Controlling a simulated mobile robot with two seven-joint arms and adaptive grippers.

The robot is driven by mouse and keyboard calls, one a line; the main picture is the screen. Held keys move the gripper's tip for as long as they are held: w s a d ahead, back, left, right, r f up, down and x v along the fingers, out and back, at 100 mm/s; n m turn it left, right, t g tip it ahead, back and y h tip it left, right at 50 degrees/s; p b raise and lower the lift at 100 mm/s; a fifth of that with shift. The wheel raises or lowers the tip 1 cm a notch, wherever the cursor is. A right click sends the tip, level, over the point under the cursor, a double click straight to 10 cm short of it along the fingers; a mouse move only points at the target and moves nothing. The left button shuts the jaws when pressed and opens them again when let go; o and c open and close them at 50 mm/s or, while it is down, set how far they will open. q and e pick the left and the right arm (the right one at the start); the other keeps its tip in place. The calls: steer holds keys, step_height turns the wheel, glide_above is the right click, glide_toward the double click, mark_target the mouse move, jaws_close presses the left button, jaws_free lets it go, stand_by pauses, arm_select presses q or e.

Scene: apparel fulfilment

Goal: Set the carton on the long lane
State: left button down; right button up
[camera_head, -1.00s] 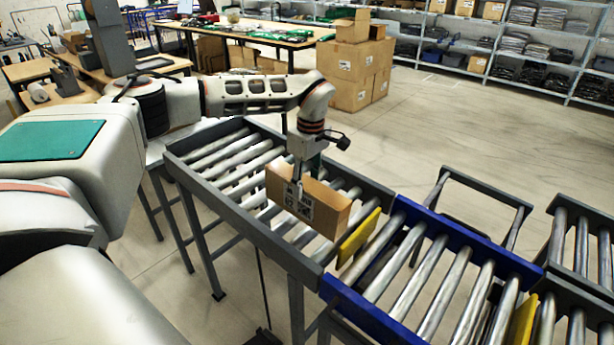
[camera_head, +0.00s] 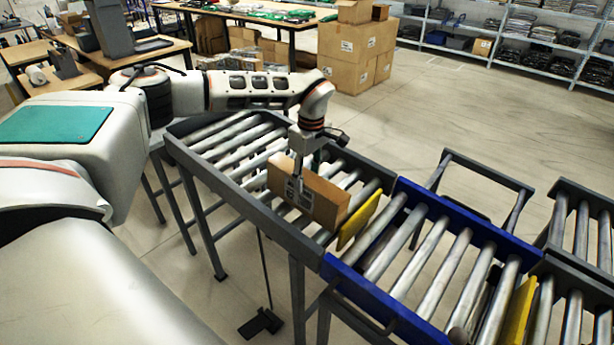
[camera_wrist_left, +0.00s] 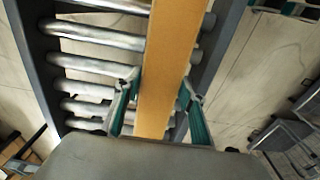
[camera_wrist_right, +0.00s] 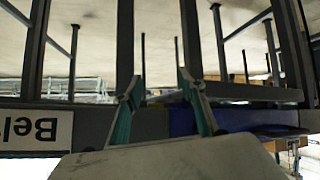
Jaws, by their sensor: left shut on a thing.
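A brown carton (camera_head: 329,209) stands on edge over the rollers of the grey-framed lane (camera_head: 222,186), near the lane's right end and close to a yellow stop plate (camera_head: 359,219). My left gripper (camera_head: 297,188) is shut on the carton from above, with one finger over the labelled face. The left wrist view shows the carton (camera_wrist_left: 168,65) as a narrow strip between both fingers (camera_wrist_left: 160,98). I cannot tell whether its underside touches the rollers. My right gripper (camera_wrist_right: 160,98) shows only in its own wrist view, fingers apart with nothing held.
A blue-framed roller section (camera_head: 440,240) adjoins the grey lane on the right, with a second yellow plate (camera_head: 521,312) beyond it. Another grey roller lane (camera_head: 575,235) stands at far right. Stacked boxes (camera_head: 357,50) stand behind on open floor.

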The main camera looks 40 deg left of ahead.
arm_select(q)
steer(key=c, duration=1.2)
jaws_free()
